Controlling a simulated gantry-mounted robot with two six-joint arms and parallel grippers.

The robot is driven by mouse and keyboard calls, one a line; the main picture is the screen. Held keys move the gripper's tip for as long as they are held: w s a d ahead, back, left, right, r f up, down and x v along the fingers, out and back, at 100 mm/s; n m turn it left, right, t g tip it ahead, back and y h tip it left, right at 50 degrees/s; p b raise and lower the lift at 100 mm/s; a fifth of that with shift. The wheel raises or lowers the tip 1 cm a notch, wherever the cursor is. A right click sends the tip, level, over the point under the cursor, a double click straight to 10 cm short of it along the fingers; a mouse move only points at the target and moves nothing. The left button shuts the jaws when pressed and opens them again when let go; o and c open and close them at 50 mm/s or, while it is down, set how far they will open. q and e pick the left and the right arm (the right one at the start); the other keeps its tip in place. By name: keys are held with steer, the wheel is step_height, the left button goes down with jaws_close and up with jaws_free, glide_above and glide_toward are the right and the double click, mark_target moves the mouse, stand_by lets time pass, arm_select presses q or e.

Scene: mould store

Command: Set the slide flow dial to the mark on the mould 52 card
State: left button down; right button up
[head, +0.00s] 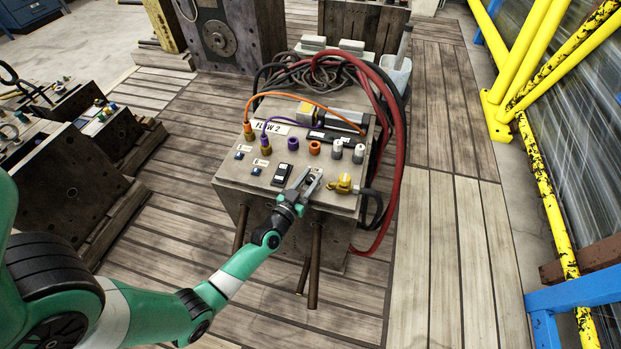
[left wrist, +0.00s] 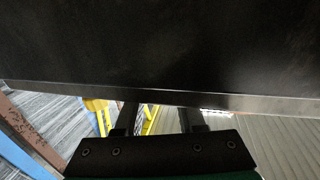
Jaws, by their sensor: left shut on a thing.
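The mould block (head: 232,182) stands on legs in the middle of the head view, its top carrying a row of coloured fittings. My left gripper (head: 306,183) is over the front of this top, shut on a small grey part that its fingers largely hide; I cannot tell whether it is the slide flow dial. A black unit with white faces (head: 281,174) is just left of the fingers. A label reading "FLOW 2" (head: 271,128) lies further back. I cannot make out a mould 52 card. In the left wrist view a dark surface (left wrist: 160,45) hides the fingertips. My right gripper is not in view.
A yellow fitting with a dark hose (head: 343,184) is close right of my gripper. Red hoses (head: 398,150) loop down the right side. Orange and purple cables cross the top. Other moulds (head: 62,170) stand left; yellow rails (head: 520,70) stand right. Floor planks at right front are clear.

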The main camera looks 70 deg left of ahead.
arm_select(q)
steer(key=c, duration=0.5)
jaws_free()
steer(key=shift+s+d+r, duration=0.1)
steer(key=shift+s+d, duration=0.1)
steer(key=shift+s, duration=0.1)
steer(key=p+v, duration=0.3)
steer(key=v, duration=0.8)
steer(key=shift+w, duration=0.1)
